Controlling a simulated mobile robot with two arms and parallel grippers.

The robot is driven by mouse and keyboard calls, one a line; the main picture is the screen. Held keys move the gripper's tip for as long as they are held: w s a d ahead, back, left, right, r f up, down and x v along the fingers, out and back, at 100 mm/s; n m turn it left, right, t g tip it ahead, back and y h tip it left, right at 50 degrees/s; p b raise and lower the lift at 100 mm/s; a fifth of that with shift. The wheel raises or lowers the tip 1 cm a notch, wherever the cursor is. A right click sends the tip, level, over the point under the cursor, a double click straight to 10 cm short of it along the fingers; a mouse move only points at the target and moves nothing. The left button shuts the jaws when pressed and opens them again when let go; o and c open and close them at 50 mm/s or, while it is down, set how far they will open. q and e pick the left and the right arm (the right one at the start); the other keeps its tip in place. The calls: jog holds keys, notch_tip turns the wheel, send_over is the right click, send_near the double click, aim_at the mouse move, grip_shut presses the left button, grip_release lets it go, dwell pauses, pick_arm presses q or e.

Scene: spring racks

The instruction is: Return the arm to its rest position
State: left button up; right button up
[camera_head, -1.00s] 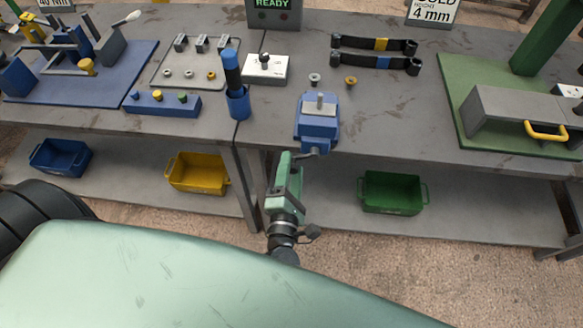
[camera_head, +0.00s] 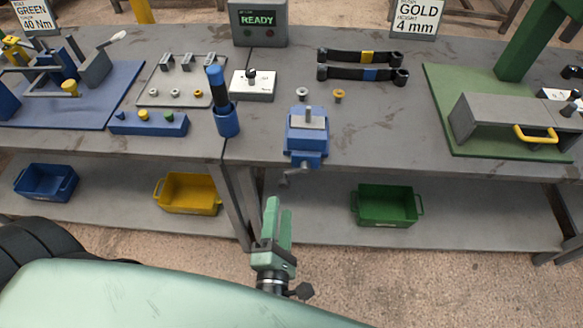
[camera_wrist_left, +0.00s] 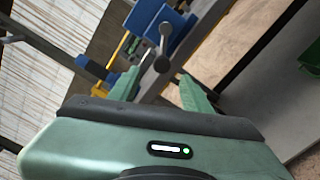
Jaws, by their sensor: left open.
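My left gripper (camera_head: 275,222) is green and points up toward the bench in the head view. It hangs in front of the bench's front edge, below the blue vise (camera_head: 307,138), and touches nothing there. In the left wrist view its two fingers (camera_wrist_left: 160,92) stand apart with nothing held between them. The vise (camera_wrist_left: 172,32) and its grey crank handle show beyond the fingertips in that view. The vise sits at the bench edge with a small grey piece on top. My right gripper is in neither current view.
The workbench (camera_head: 225,160) spans the view. On its lower shelf stand a blue bin (camera_head: 46,182), a yellow bin (camera_head: 188,193) and a green bin (camera_head: 386,205). A blue holder (camera_head: 227,120) with a tool stands left of the vise. Floor is clear in front.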

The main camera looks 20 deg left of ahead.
pick_arm(q)
jog(key=s+d+f+m+g+h, duration=0.1)
jog(key=s+f+m+g+h, duration=0.15)
jog(key=f+m, duration=0.55)
jog(key=s+d+f+m+g+h, duration=0.25)
jog(key=f+m, duration=0.25)
jog(key=f, duration=0.7)
jog(key=s+d+f+m+g+h, duration=0.1)
jog(key=s+f+m+g+h, duration=0.15)
jog(key=f+m, duration=0.6)
jog(key=s+a+f+m+g+y, duration=0.1)
jog(key=s+a+f+m+g, duration=0.2)
jog(key=s+a+f, duration=0.4)
jog(key=s+a+f+m+g+y, duration=0.1)
jog(key=s+a+f+m+g, duration=0.3)
jog(key=s+f, duration=0.7)
jog(key=s+a+g, duration=0.2)
jog(key=shift+a+f, duration=0.25)
jog(key=shift+a, duration=0.15)
